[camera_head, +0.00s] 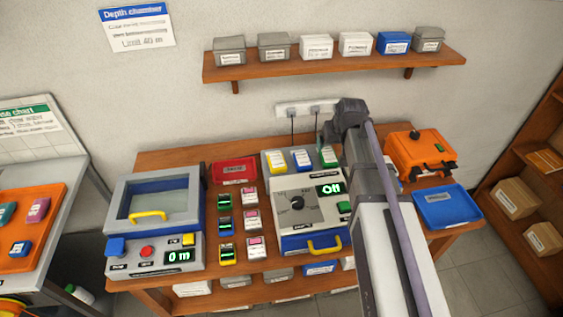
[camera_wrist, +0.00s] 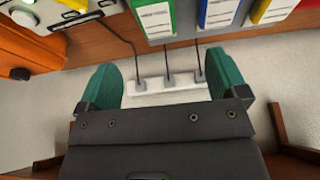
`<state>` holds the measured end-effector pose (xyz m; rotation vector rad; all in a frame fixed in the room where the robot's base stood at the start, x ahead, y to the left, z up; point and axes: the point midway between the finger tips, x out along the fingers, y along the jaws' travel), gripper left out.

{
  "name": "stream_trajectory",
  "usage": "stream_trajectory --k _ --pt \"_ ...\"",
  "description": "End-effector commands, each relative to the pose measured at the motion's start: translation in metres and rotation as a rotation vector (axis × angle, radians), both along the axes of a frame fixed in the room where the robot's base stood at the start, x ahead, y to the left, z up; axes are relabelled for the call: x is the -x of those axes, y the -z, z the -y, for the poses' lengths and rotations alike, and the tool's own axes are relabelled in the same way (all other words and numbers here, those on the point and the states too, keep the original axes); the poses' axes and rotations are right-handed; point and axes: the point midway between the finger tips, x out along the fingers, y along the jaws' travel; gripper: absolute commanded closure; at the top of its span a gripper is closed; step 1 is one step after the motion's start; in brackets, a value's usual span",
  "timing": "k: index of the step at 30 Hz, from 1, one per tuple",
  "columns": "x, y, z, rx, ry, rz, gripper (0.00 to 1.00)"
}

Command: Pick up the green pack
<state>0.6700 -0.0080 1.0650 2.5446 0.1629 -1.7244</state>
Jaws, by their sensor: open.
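The green pack (camera_head: 328,157) stands in a slot at the back right of the grey bench unit (camera_head: 278,190), partly hidden by my arm in the head view. In the wrist view the green pack (camera_wrist: 154,20) shows at the top, with a white label. My gripper (camera_wrist: 165,78) is open, with its two teal fingers apart and no pack between them. The green pack lies beyond the fingertips, roughly in line with the gap.
A blue pack (camera_head: 302,159) and a yellow pack (camera_head: 276,162) stand beside the green one. A white socket strip (camera_wrist: 170,92) with cables is on the wall. An orange case (camera_head: 420,152) and a blue tray (camera_head: 446,206) are to the right.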

Motion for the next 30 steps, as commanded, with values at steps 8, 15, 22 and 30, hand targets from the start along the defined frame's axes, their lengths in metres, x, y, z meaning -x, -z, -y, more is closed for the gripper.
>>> stream_trajectory --k 8,15,22,30 --pt "-0.01 0.025 -0.001 0.005 -0.012 0.015 0.08" --pt "-0.023 0.055 -0.003 0.005 -0.012 0.014 0.08" --pt "-0.031 0.077 -0.005 0.005 -0.012 0.014 0.08" --pt "-0.043 0.101 -0.006 0.005 -0.012 0.014 0.08"
